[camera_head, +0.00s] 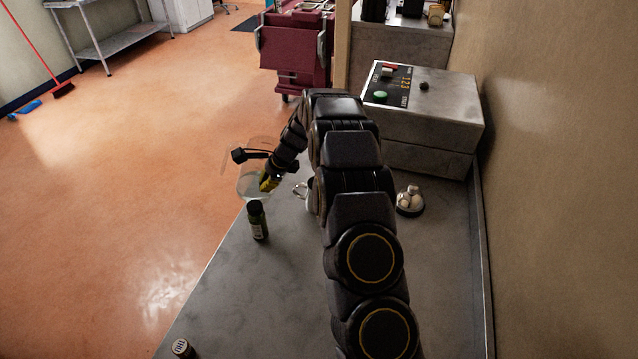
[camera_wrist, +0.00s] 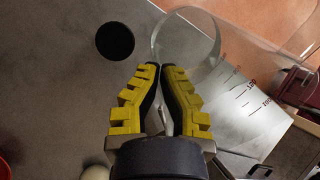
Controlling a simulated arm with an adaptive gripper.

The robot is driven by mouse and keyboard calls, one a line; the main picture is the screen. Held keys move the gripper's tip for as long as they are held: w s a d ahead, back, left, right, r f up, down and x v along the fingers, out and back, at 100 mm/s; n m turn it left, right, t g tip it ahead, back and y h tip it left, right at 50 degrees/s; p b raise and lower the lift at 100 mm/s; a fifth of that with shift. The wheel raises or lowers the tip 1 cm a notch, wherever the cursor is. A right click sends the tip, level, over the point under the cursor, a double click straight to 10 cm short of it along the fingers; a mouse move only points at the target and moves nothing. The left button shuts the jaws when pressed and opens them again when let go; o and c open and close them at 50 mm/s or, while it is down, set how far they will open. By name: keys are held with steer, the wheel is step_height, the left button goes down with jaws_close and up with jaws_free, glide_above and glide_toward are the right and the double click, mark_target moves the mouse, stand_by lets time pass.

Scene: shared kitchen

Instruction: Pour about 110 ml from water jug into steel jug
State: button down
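The water jug (camera_head: 250,188) is clear, with pale water in it, near the counter's left edge at my gripper. In the wrist view the water jug (camera_wrist: 235,90) fills the upper right, with dark measuring marks on its side. My gripper (camera_wrist: 160,68) has its yellow fingers drawn together, tips almost meeting, where the jug's clear loop comes down to them; it appears shut on that part, though the contact is hard to see. In the head view my gripper (camera_head: 268,182) overlaps the jug. A metal handle (camera_head: 299,190), apparently the steel jug's, shows beside my arm; its body is mostly hidden.
A dark green bottle (camera_head: 257,221) stands close in front of the water jug; its black cap (camera_wrist: 115,40) shows in the wrist view. A small jar (camera_head: 182,347) is at the near left.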

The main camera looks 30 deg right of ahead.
steer(key=shift+s+d+y, duration=0.1)
steer(key=shift+d+y, duration=0.1)
steer(key=shift+y, duration=0.2)
steer(key=t+y, duration=0.1)
steer(key=d+t+y, duration=0.1)
steer(key=y, duration=0.1)
steer(key=s+d+t+y, duration=0.1)
steer(key=y, duration=0.1)
steer(key=shift+d+f+m, duration=0.15)
steer(key=shift+f+m, duration=0.1)
steer(key=shift+m, duration=0.05)
steer(key=shift+t+y, duration=0.3)
steer(key=shift+y, duration=0.2)
steer(key=shift+s+d+r+t+y, duration=0.15)
steer(key=shift+d+r+t+y, duration=0.25)
steer(key=shift+y, duration=0.3)
stand_by(0.9)
steer(key=shift+s+d+r+t+y, duration=0.3)
steer(key=shift+d+r+y, duration=0.1)
steer(key=shift+d, duration=0.1)
stand_by(1.2)
steer(key=shift+m, duration=0.3)
